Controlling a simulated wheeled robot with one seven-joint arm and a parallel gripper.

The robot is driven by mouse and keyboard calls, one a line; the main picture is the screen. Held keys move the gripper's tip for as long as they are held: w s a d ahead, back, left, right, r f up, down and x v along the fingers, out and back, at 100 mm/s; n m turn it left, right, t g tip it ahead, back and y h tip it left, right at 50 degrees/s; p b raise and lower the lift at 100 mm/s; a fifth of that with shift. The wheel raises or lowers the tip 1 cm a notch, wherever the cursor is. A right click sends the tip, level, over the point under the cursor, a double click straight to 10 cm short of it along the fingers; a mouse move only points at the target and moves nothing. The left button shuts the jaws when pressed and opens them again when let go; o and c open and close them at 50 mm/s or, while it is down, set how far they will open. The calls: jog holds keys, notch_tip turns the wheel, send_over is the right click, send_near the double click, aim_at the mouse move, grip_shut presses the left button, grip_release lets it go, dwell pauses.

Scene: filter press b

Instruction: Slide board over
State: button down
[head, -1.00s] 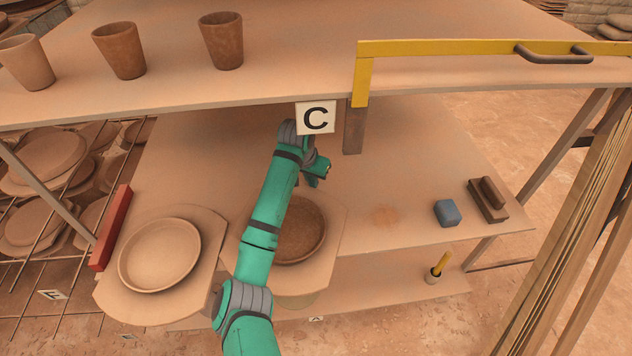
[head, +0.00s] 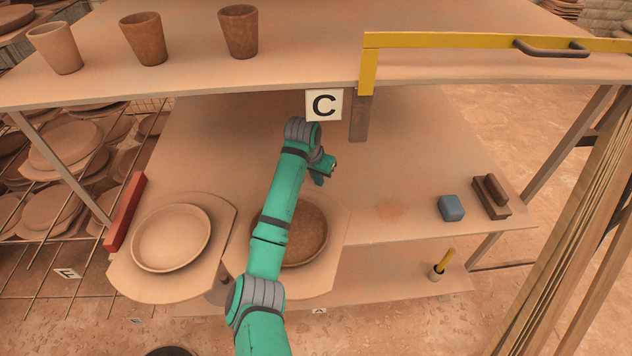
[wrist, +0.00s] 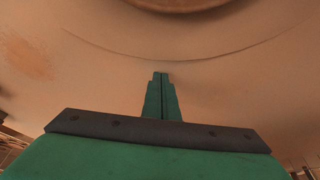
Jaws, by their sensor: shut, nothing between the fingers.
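Two thin boards with rounded ends lie side by side on the middle shelf and stick out past its front edge. The left board (head: 226,222) bears a pale plate (head: 171,237). The right board (head: 331,252) bears a brown dish (head: 306,232), partly hidden behind my arm. My gripper (head: 319,181) is under the top shelf, low behind the right board. In the wrist view, my gripper (wrist: 160,75) is shut and empty, its tips just short of the board's curved edge. I cannot tell whether they touch it. The dish (wrist: 180,4) shows beyond that edge.
A red block (head: 125,212) stands left of the left board. A blue block (head: 451,207) and a brown block (head: 491,197) sit right, past bare shelf.

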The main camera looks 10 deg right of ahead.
jog(key=shift+w+d, duration=0.45)
jog(key=shift+w, duration=0.1)
jog(key=shift+w+r, duration=0.25)
jog(key=shift+r, duration=0.05)
jog(key=v, duration=0.9)
jog(key=shift+s+r, duration=0.15)
jog(key=shift+r, duration=0.05)
